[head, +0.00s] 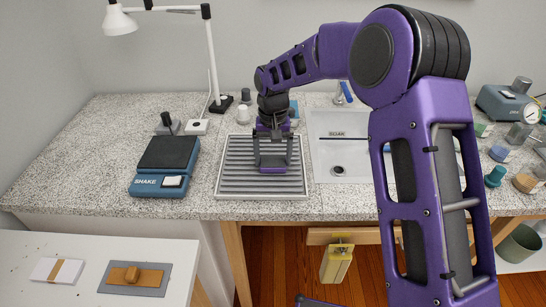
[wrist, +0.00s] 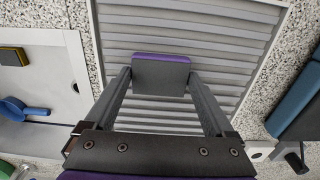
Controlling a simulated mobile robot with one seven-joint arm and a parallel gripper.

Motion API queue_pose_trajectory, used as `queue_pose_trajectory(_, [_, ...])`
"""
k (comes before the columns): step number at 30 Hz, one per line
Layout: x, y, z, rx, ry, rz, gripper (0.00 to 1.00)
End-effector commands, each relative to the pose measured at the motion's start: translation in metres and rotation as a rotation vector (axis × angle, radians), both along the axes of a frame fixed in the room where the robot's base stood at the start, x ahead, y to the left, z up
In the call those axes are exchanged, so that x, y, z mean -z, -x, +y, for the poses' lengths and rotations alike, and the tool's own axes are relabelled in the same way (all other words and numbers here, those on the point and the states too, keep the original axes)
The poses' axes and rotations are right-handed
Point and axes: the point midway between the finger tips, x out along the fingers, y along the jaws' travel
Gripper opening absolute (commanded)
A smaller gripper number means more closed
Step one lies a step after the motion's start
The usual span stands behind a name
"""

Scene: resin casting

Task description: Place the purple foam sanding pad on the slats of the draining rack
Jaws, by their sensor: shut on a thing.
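The sanding pad, purple and dark grey, shows in the wrist view (wrist: 160,72) between my fingertips, with its purple face along the far edge. It also shows in the head view (head: 272,169) as a small dark block with purple at its base. My gripper (head: 272,158) is shut on it and points down over the middle of the draining rack (head: 230,178). The rack is a pale tray with grey parallel slats; it fills much of the wrist view (wrist: 245,32). The pad is at or just above the slats; I cannot tell whether it touches them.
A sink (head: 340,160) adjoins the rack on the right. A blue shaker with a dark top (head: 163,165) stands to its left. A desk lamp (head: 212,60) and small bottles stand behind. Pots and a gauge device (head: 505,103) crowd the far right.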

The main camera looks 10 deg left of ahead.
Motion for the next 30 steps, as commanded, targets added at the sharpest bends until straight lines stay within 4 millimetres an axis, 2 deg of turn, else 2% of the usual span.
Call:
queue_pose_trajectory(8, [0.004, 0.000, 0.000, 0.000, 0.000, 0.000, 0.36])
queue_pose_trajectory(9, [0.003, 0.000, 0.000, 0.000, 0.000, 0.000, 0.96])
queue_pose_trajectory(10, [0.003, 0.000, 0.000, 0.000, 0.000, 0.000, 1.00])
queue_pose_trajectory(17, [0.001, 0.000, 0.000, 0.000, 0.000, -0.001, 1.00])
queue_pose_trajectory(20, [-0.005, -0.001, 0.000, 0.001, -0.001, -0.002, 1.00])
queue_pose_trajectory(23, [-0.019, -0.001, 0.000, 0.001, -0.002, -0.004, 1.00])
queue_pose_trajectory(30, [-0.072, -0.001, 0.001, 0.001, -0.003, -0.004, 1.00])
